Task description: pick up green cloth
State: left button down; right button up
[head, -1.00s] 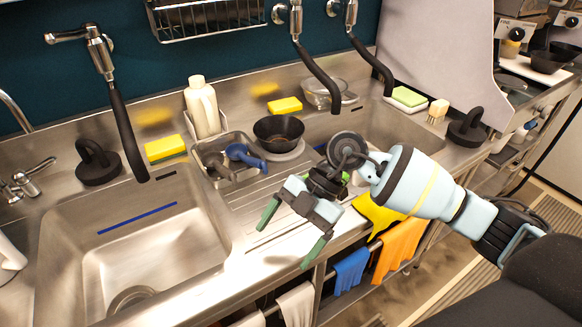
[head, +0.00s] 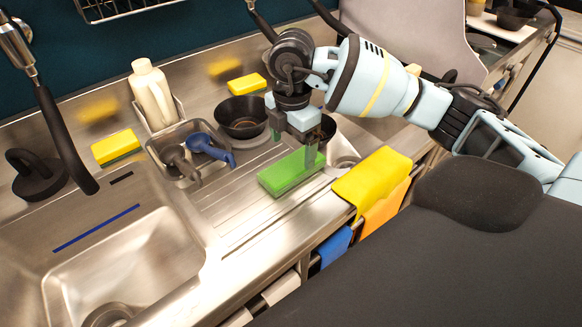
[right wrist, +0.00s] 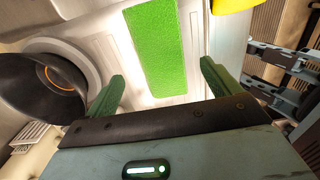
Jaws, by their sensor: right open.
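The green cloth (head: 283,178), a bright green flat rectangular piece, lies on the ridged steel drainboard in the head view. It also shows in the right wrist view (right wrist: 155,45), running away from me between the lines of the two fingers. My right gripper (head: 293,147) is above the cloth's far side, pointing down, with one finger overlapping the cloth in the picture. In the right wrist view my right gripper (right wrist: 161,75) is open and empty, its dark green fingers wider apart than the cloth. Whether a finger touches the cloth I cannot tell. My left gripper is not seen.
A yellow cloth (head: 372,180) hangs over the counter's front edge, just right of the green cloth. A black bowl (head: 241,112) stands behind. A steel tray (head: 159,147) with blue and grey utensils is at the left, beside a sink basin (head: 140,255). Yellow sponges (head: 117,147) lie farther back.

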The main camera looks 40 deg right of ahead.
aim_at(292, 164)
jog(key=shift+s+f, duration=0.1)
jog(key=shift+f, duration=2.5)
jog(key=c, duration=1.1)
jog(key=shift+r, duration=0.15)
jog(key=shift+r, duration=0.5)
notch_tip(292, 164, up, 2)
jog(key=shift+r, duration=0.2)
jog(key=s+a, duration=0.2)
jog(key=s, duration=0.2)
jog(key=s+a+r, duration=0.1)
jog(key=s+a, duration=0.2)
jog(key=s, duration=0.2)
jog(key=s+a, duration=0.3)
jog(key=s, duration=0.2)
jog(key=shift+r, duration=0.2)
